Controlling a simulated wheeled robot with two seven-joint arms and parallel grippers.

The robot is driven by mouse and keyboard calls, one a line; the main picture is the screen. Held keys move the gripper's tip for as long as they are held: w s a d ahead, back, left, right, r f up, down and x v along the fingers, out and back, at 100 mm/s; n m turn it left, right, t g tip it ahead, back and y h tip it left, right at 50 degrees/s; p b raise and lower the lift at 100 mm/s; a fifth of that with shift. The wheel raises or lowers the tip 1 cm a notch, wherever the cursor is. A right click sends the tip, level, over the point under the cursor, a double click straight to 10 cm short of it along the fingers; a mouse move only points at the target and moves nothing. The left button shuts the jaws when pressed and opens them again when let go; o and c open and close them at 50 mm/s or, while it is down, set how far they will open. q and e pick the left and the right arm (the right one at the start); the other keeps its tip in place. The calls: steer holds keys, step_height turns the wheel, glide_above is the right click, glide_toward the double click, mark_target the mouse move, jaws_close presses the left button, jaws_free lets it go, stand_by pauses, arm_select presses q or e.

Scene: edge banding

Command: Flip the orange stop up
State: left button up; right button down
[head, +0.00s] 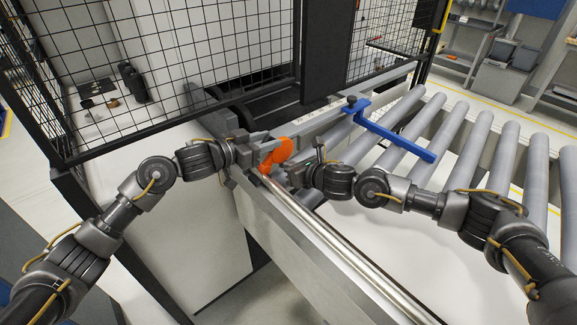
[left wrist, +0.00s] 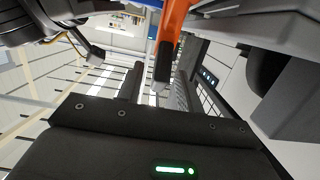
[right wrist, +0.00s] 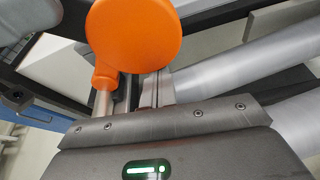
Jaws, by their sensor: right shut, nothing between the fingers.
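An orange part (left wrist: 174,22) also shows at the top of the left wrist view. My left gripper (head: 252,145) is close beside the stop on its left; its jaw opening is unclear. My right gripper (head: 296,172) is just right of the stop, shut and empty; its fingertips are mostly hidden.
A blue bar (head: 395,133) stands out over the grey rollers (head: 470,135) on the right. A long metal bar (head: 330,238) runs toward the front right. A black mesh guard (head: 200,55) stands behind. Both grippers have little room around the stop.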

arm_select(q)
steer(key=v, duration=0.9)
steer(key=s+a+f+n+g+y, duration=0.15)
steer(key=s+f+n, duration=0.3)
steer(key=f, duration=1.05)
steer(key=s+a+f+n+y, duration=0.1)
steer(key=s+f+n+y, duration=0.3)
steer(key=f, duration=1.1)
steer(key=s+a+f+n, duration=0.2)
steer(key=s+f, duration=0.3)
steer(key=f, duration=1)
steer(key=s+a+f+n+g+y, duration=0.1)
steer(key=s+a+f+y, duration=0.15)
steer(key=s+f, duration=0.6)
steer(key=s+a+f+n+g+y, duration=0.1)
steer(key=s+a+f+g, duration=0.15)
steer(key=s+f, duration=0.55)
steer(key=s+a+f+m+g+y, duration=0.1)
steer(key=s+a+f, duration=0.2)
steer(key=s, duration=0.5)
steer(key=s+a+f+m+g+y, duration=0.1)
steer(key=s+a+f, duration=0.2)
steer(key=s, duration=0.5)
steer(key=s+a+f+m+g+y, duration=0.1)
steer(key=s+a+f+m+y, duration=0.1)
steer(key=s, duration=0.7)
steer(key=shift+a+f, duration=0.65)
steer(key=shift+f, duration=0.05)
